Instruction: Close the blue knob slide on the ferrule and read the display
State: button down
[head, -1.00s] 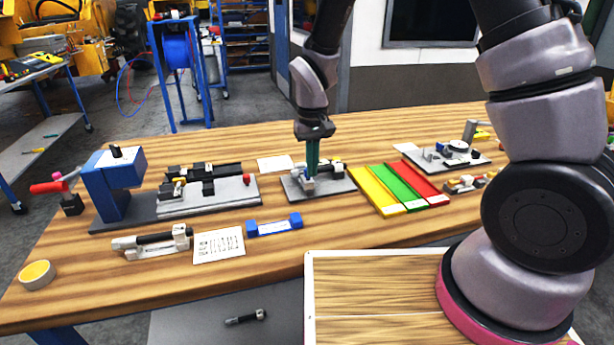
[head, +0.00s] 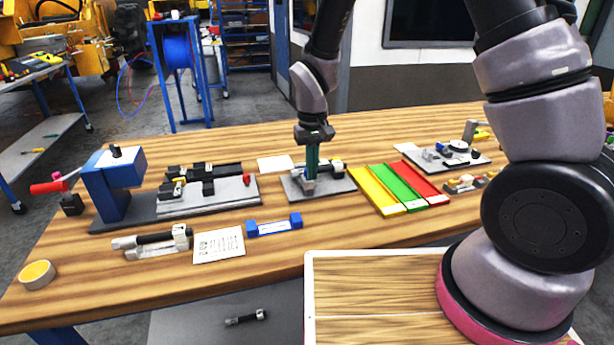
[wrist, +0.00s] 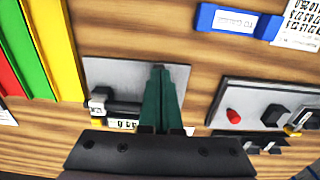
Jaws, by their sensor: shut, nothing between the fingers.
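My gripper (head: 312,176) is shut and empty, its green fingers pointing down over a small measuring fixture on a dark grey plate (head: 342,186). The fingertips (wrist: 158,72) also lie over this plate (wrist: 110,70) in the wrist view. A pale block (head: 308,187) stands at the fingertips; I cannot tell whether they touch it. A white block (wrist: 98,101) and a black cylindrical part (wrist: 122,108) sit on the fixture beside the fingers. A small pale panel with dark marks (wrist: 122,124) is too small to read. The blue knob and the ferrule cannot be made out; the fingers cover part of the fixture.
Yellow, green and red trays (head: 402,187) lie right of the fixture. A blue block (head: 274,225) and a printed card (head: 218,245) lie in front. A blue press-like device (head: 112,185) and a slide rig (head: 210,193) stand left.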

jog(key=shift+f, duration=1.2)
jog(key=shift+w+a, duration=0.1)
jog(key=shift+w, duration=0.3)
jog(key=shift+w+a, duration=0.25)
jog(key=shift+w, duration=0.6)
jog(key=shift+w+a, duration=0.1)
jog(key=shift+w, duration=0.25)
dwell(0.7)
jog(key=shift+s, duration=0.15)
dwell(0.4)
jog(key=shift+r, duration=0.1)
jog(key=shift+s+r, duration=0.1)
jog(key=shift+r, duration=3.3)
